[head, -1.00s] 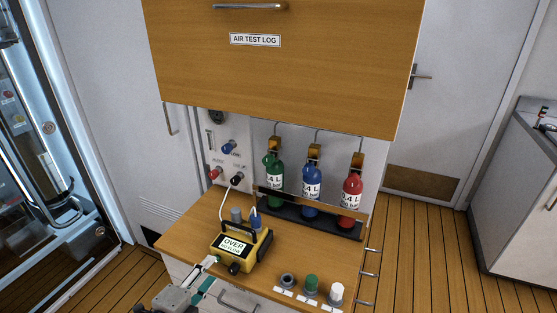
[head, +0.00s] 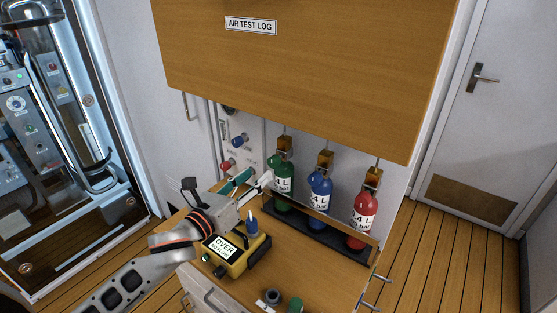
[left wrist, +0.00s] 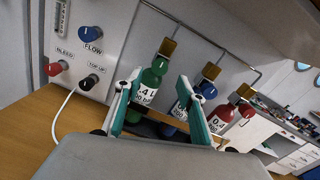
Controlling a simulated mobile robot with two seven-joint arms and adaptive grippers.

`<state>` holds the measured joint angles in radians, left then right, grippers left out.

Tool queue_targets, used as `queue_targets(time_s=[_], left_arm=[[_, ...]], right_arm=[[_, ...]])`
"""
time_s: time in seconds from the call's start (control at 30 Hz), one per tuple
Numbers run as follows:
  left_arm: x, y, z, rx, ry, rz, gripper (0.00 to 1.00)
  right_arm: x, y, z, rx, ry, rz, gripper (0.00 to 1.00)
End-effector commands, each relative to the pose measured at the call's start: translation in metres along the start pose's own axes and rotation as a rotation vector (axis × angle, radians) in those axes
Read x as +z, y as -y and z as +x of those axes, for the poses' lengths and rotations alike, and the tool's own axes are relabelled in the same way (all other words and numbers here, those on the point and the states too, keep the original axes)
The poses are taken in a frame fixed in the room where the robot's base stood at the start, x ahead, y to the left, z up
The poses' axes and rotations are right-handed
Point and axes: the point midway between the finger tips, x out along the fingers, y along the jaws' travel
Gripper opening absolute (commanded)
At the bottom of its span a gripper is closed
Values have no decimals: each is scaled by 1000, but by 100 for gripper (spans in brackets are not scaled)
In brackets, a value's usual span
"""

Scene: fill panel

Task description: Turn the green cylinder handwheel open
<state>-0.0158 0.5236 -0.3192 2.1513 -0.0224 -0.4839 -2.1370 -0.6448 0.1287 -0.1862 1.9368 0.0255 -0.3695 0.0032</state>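The green cylinder (head: 283,185) stands upright at the left end of a rack of three, with a brass valve block (head: 282,145) on top. A round green handwheel (head: 273,160) sits just below the block; it also shows in the left wrist view (left wrist: 160,66). My left gripper (head: 253,181) is open and empty, its fingers pointing at the green cylinder from the left. In the left wrist view the fingers (left wrist: 160,100) are spread, with the green cylinder beyond them and the handwheel above their tips. I cannot tell whether anything touches. My right gripper is not in view.
Blue (head: 320,195) and red (head: 363,215) cylinders stand to the right in the black rack (head: 310,232). A yellow meter (head: 240,262) sits under my left arm. A wooden cabinet (head: 300,75) overhangs the cylinders. A panel with knobs (left wrist: 90,50) is at left.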

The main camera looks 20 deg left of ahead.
Motion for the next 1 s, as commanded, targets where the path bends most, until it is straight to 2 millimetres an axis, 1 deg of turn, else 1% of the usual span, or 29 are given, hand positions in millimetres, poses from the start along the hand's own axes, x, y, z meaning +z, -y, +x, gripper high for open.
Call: queue_targets(time_s=[0.17, 0.3, 0.5, 0.63, 0.9, 0.93, 0.97, 1.0], left_arm=[[1, 0, 20, 0, 1, -1, 39], [1, 0, 43, 1, 2, -4, 39], [0, 0, 67, 1, 0, -3, 39], [0, 0, 75, 0, -1, -3, 39], [-1, 0, 76, 0, -1, -3, 39], [-1, 0, 76, 0, -1, -3, 34], [-1, 0, 76, 0, -1, -3, 26], [-1, 0, 76, 0, -1, -2, 16]], right_arm=[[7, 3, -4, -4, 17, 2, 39], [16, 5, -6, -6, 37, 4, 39], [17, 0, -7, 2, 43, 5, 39], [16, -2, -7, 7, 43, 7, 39], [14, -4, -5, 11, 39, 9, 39], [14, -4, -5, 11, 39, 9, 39], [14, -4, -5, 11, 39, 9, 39], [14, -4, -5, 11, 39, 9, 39]])
